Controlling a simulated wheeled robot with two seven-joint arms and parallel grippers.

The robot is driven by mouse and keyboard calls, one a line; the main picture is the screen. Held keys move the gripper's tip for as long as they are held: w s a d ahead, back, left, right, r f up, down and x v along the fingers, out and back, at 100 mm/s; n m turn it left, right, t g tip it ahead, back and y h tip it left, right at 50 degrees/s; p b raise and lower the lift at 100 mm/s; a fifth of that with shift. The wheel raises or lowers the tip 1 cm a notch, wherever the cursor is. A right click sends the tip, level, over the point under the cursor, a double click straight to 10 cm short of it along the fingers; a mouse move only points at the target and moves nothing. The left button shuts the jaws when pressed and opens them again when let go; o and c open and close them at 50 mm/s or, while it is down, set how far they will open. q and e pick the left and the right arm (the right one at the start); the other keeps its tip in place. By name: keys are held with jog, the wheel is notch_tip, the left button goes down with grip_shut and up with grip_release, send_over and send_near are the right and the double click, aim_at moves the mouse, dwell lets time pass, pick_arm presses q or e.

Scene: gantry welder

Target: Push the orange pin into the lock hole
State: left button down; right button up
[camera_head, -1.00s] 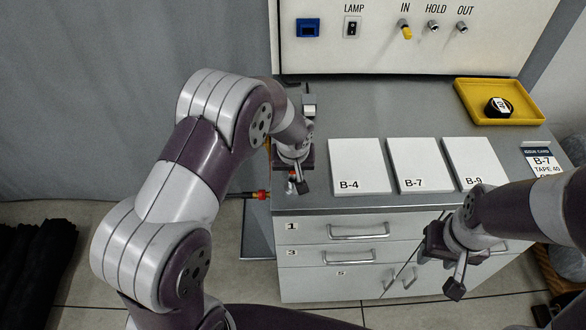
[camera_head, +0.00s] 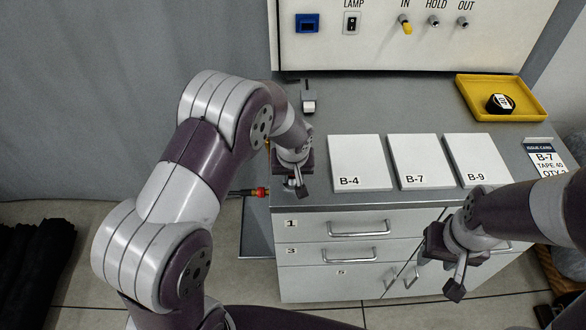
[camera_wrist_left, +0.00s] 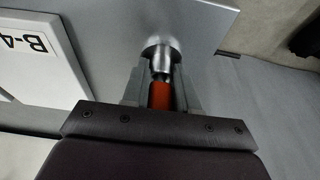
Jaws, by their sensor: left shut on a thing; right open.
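The orange pin (camera_wrist_left: 160,97) is in the left wrist view, upright in the picture between the two fingers of my left gripper (camera_wrist_left: 160,88). My left gripper is shut on it. A bright metal end of the pin points at a round metal collar (camera_wrist_left: 158,46) on the grey surface. The end appears to be at or in the collar's mouth; its depth is hidden. In the head view my left gripper (camera_head: 295,184) is at the bench's left front corner, and the pin is hidden there. My right gripper (camera_head: 450,272) is open and empty in front of the drawers.
The grey bench (camera_head: 390,105) carries white plates B-4 (camera_head: 358,160), B-7 (camera_head: 418,158) and B-9 (camera_head: 475,155). A yellow tray (camera_head: 520,92) holds a black roll. A red-tipped connector (camera_head: 258,191) sticks out left of the bench. Drawers (camera_head: 330,250) are below.

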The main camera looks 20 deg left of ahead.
pick_arm(q)
jog(key=shift+w+r, duration=0.1)
jog(key=shift+r, duration=0.05)
jog(key=shift+w+r, duration=0.2)
jog(key=c, duration=1.2)
grip_release()
jog(key=shift+w+r, duration=0.1)
jog(key=o, duration=0.4)
jog(key=shift+a, duration=0.15)
